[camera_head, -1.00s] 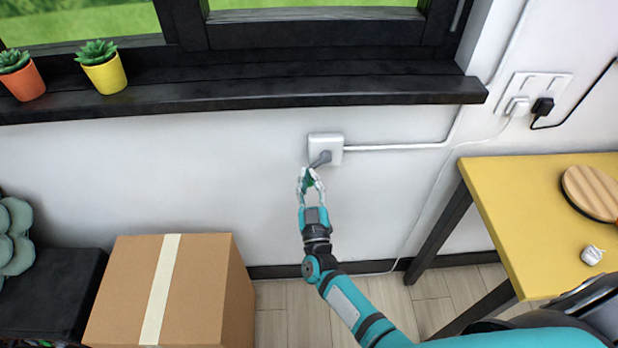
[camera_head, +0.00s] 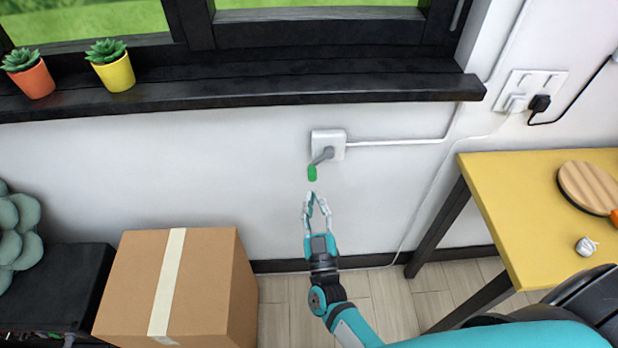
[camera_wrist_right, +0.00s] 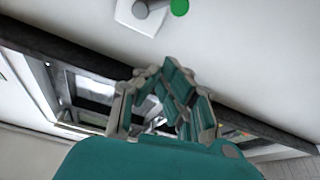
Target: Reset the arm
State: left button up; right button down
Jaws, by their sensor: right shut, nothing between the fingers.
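My right gripper (camera_head: 316,198) is shut and empty. It is in front of the white wall, a little below the wall box and apart from it. Its fingers also show in the right wrist view (camera_wrist_right: 168,85). The white wall box (camera_head: 328,137) carries a grey lever (camera_head: 322,156) with a green tip (camera_head: 312,173). The lever slants down to the left, and its tip is just above my fingertips. The green tip also shows at the top of the right wrist view (camera_wrist_right: 180,7). My left gripper is not in view.
A cardboard box (camera_head: 205,275) stands at lower left beside a black bench (camera_head: 75,290). A yellow table (camera_head: 500,215) with a round wooden board (camera_head: 590,190) is at right. A black window sill (camera_head: 250,100) with two potted plants juts out above.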

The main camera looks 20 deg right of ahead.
jog(key=s+a+f+n+g+y, duration=0.1)
jog(key=s+f+g+y, duration=0.2)
jog(key=f, duration=0.7)
jog(key=s+a+f+n+g+y, duration=0.1)
jog(key=s+f+g, duration=0.3)
jog(key=f, duration=0.5)
jog(key=s+a+f+n+g+y, duration=0.1)
jog(key=s+f+n+g+y, duration=0.2)
jog(key=f, duration=0.7)
jog(key=s+d+f+g, duration=0.3)
jog(key=s+f, duration=0.2)
jog(key=s, duration=0.5)
jog(key=s+d+f+m+g+h, duration=0.1)
jog(key=s+d+f+g, duration=0.2)
jog(key=s+f, duration=0.3)
jog(key=s+d+f+m+g+h, duration=0.1)
jog(key=s+d+f+g, duration=0.2)
jog(key=s, duration=1.2)
notch_tip(320, 180, down, 3)
jog(key=shift+s+d+r+g, duration=0.1)
jog(key=shift+s+d+g, duration=0.1)
jog(key=shift+g, duration=0.5)
jog(key=shift+w, duration=0.1)
